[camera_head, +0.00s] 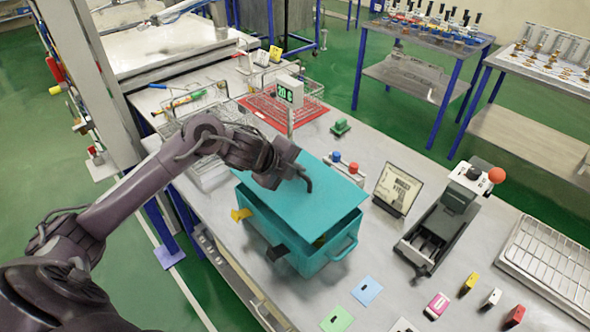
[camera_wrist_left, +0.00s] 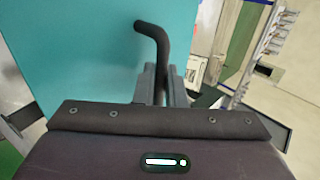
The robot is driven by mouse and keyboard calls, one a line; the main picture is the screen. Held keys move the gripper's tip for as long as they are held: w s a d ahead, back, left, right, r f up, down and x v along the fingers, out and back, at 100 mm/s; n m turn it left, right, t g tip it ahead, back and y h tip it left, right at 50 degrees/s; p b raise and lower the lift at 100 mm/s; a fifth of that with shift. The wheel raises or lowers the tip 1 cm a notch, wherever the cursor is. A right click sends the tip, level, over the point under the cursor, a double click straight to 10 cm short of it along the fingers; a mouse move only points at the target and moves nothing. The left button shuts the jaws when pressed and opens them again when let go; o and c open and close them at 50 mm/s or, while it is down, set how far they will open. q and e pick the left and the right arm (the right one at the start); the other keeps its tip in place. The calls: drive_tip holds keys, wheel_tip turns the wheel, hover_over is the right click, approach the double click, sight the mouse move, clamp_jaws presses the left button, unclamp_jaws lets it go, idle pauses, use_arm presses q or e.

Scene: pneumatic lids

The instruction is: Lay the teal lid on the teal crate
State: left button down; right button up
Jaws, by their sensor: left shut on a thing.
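The teal crate (camera_head: 297,257) stands on the grey bench in the head view, with a handle at its right end and a yellow latch on its left side. The flat teal lid (camera_head: 325,203) is over the top of the crate, somewhat askew, with a dark gap under its right front edge. My left gripper (camera_head: 300,176) is over the lid, shut on the lid's dark bent handle (camera_wrist_left: 155,45). The lid (camera_wrist_left: 75,50) fills the left of the left wrist view. Whether its far edge touches the crate is hidden. My right gripper is not in view.
A tilted display panel (camera_head: 398,188) and a dark device with a red knob (camera_head: 440,220) stand right of the crate. Wire baskets (camera_head: 290,98) and a digital readout (camera_head: 289,91) are behind. Coloured cards (camera_head: 367,291) lie in front.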

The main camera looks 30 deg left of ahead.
sight(293, 183)
use_arm(q)
wheel_tip(293, 183, down, 2)
drive_tip(key=shift+f+b, duration=0.1)
drive_tip(key=shift+b, duration=0.55)
wheel_tip(293, 183, down, 2)
drive_tip(key=shift+f+b, duration=0.2)
drive_tip(key=shift+b, duration=0.75)
drive_tip(key=shift+f+b, duration=0.35)
drive_tip(key=shift+f, duration=0.05)
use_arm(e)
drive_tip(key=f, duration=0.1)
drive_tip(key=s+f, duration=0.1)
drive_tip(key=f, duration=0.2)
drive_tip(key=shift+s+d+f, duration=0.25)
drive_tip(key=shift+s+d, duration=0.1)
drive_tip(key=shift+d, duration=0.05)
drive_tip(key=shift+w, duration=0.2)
use_arm(q)
drive_tip(key=shift+r, duration=0.1)
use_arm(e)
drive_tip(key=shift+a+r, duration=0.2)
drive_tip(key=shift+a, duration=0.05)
use_arm(q)
drive_tip(key=shift+f, duration=0.45)
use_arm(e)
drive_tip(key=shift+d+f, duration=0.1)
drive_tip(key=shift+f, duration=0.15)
